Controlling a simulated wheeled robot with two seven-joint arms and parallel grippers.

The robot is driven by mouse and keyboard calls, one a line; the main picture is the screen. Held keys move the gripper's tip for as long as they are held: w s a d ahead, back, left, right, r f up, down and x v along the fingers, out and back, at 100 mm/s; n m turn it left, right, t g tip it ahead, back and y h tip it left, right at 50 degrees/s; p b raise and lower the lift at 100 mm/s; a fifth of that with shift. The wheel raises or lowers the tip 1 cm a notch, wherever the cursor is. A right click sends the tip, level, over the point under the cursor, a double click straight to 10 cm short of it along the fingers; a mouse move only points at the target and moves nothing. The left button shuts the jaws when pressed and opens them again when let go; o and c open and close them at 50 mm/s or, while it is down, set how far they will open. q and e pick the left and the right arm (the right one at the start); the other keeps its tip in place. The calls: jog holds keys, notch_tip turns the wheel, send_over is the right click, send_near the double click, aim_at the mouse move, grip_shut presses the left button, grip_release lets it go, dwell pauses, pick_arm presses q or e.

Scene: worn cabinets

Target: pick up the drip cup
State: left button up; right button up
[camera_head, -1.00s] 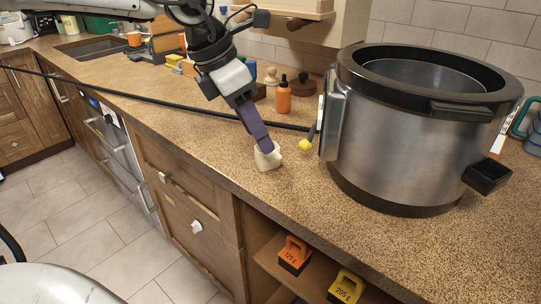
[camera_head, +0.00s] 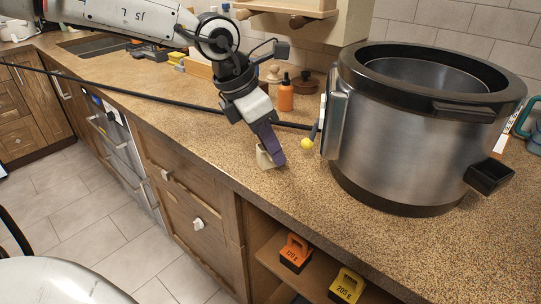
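A small cream cup-like block (camera_head: 264,158) stands on the speckled countertop, left of the big steel cooker (camera_head: 400,130). It looks like the drip cup, though its inside is hidden. A black box-shaped cup (camera_head: 489,177) also juts from the cooker's lower right side. My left gripper (camera_head: 271,152) points down at the cream block. A purple finger lies in front of its right part and covers it. The other finger is hidden, so I cannot tell whether the gripper is closed on the block. My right gripper is out of view.
A yellow ball-like tip (camera_head: 307,143) sits close to the right of the gripper, by the cooker. An orange bottle (camera_head: 285,97) stands behind. A black cable-like line (camera_head: 150,95) crosses the counter. Orange (camera_head: 296,252) and yellow (camera_head: 346,287) weights sit on the open shelf below.

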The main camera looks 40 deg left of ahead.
pick_arm(q)
grip_shut()
jog(key=shift+r, duration=0.1)
